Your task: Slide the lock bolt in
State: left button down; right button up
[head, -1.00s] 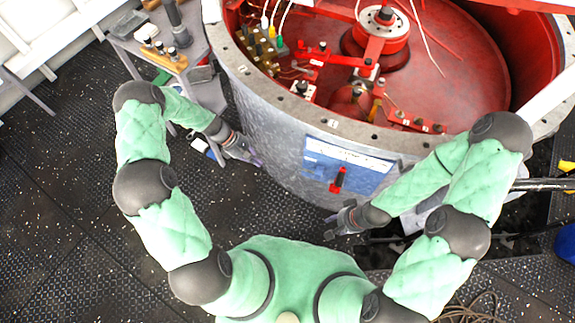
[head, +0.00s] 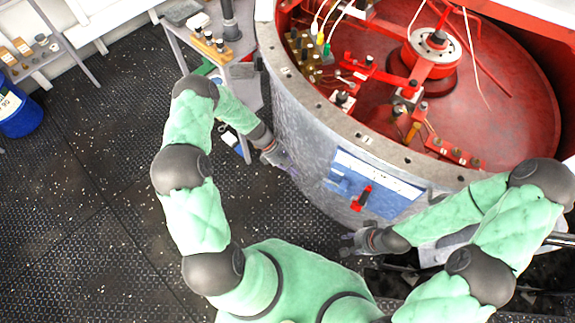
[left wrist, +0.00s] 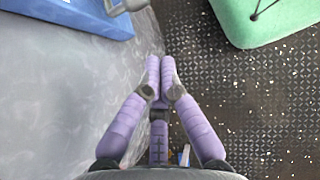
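A blue panel (head: 340,172) with a white label strip is on the outer wall of the grey drum (head: 300,125). A red handle (head: 362,197), probably the lock bolt's, stands out from it. My left gripper (head: 286,164) is beside the wall, left of the panel and apart from the handle. In the left wrist view its purple fingers (left wrist: 160,65) are together with nothing between them. The panel's edge (left wrist: 70,14) and a grey metal piece (left wrist: 125,4) show at the top there. My right gripper (head: 350,241) is below the handle, apart from it; its fingers are too small to read.
The drum's open top shows red inside, with fittings and wires. A grey table (head: 245,72) with tools stands left of the drum, near my left forearm. A blue bin (head: 18,112) stands at the far left. The dark deck (head: 100,200) at left is clear.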

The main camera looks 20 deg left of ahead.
aim_at(316, 187)
pick_arm(q)
jog(key=d+f+b, duration=0.2)
jog(key=d+f, duration=0.1)
jog(key=d, duration=0.3)
jog(key=shift+s+d+f, duration=0.2)
jog(key=shift+s+f, duration=0.05)
pick_arm(e)
notch_tip(316, 187, down, 2)
jog(key=shift+f, duration=0.2)
pick_arm(q)
jog(key=d, duration=0.7)
jog(key=shift+s+d+p, duration=0.2)
jog(key=shift+s+p, duration=0.1)
jog(key=shift+s, duration=0.15)
pick_arm(e)
jog(key=shift+r, duration=0.3)
